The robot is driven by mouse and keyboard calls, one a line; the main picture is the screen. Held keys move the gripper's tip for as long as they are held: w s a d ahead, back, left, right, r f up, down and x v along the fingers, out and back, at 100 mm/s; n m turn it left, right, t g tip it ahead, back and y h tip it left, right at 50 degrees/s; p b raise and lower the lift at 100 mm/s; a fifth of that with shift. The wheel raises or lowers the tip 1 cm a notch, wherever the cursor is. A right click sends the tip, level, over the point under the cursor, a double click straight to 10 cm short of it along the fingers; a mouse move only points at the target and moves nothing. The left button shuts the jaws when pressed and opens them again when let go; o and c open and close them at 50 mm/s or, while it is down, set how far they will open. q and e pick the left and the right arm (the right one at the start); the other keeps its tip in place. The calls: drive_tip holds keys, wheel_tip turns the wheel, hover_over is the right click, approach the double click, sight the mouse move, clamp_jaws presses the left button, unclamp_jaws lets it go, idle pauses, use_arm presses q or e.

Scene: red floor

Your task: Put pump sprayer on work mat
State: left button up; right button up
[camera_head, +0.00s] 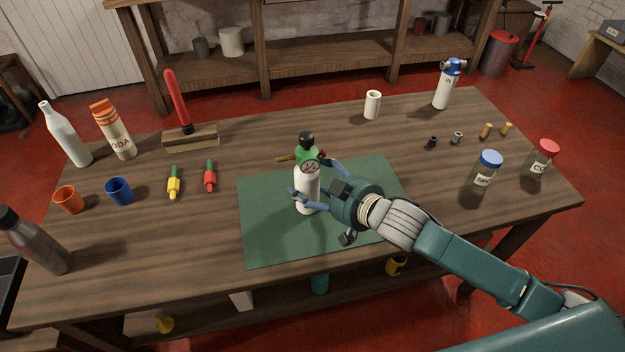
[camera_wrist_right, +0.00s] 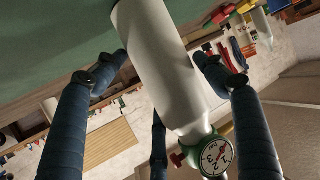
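The pump sprayer (camera_head: 307,190) is a white bottle with a green head, a round gauge and a black knob. It is upright over the green work mat (camera_head: 262,232), and its base appears to rest on it. In the right wrist view the white body of the sprayer (camera_wrist_right: 165,65) runs between the fingers, with the gauge near the bottom. My right gripper (camera_head: 310,177) has its fingers on either side of the body, and the bent fingertips appear to touch it. My left gripper is not in view.
A red-handled brush (camera_head: 190,136), yellow and red screwdriver-like tools, cups and bottles stand to the left. A blue-topped torch (camera_head: 443,88), a white cup (camera_head: 372,105) and two lidded jars (camera_head: 484,173) stand to the right. The mat around the sprayer is otherwise clear.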

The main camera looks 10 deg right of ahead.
drive_tip(key=shift+o, duration=0.4)
drive_tip(key=shift+r, duration=0.1)
drive_tip(key=shift+s+d+r, duration=0.1)
drive_tip(key=shift+s, duration=0.05)
drive_tip(key=v, duration=1.1)
drive_tip(key=shift+s+d+b, duration=0.2)
drive_tip(key=shift+s+b, duration=0.1)
